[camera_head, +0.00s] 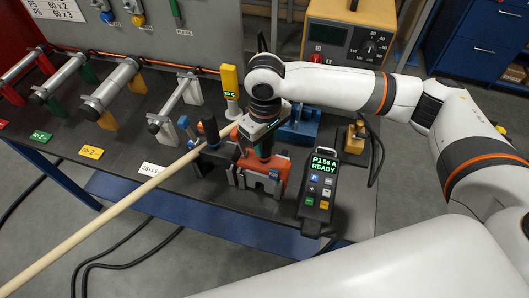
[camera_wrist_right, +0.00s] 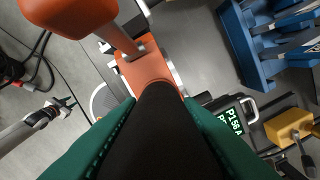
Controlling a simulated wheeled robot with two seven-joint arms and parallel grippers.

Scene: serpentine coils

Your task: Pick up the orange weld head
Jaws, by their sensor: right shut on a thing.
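The orange weld head (camera_head: 275,165) sits upright on the dark bench top, with an orange body and a dark handle on top. My right gripper (camera_head: 264,135) is above it and shut on its dark handle. In the right wrist view the green fingers of my right gripper (camera_wrist_right: 160,140) lie either side of the black handle, and the orange body of the weld head (camera_wrist_right: 148,72) shows beyond them.
A control pendant (camera_head: 321,182) reading READY is right of the weld head, with a blue fixture (camera_head: 300,130) behind. A yellow device (camera_head: 355,137) stands farther right. A long tan rod (camera_head: 110,212) crosses the front left. Several tubes on coloured stands are at left.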

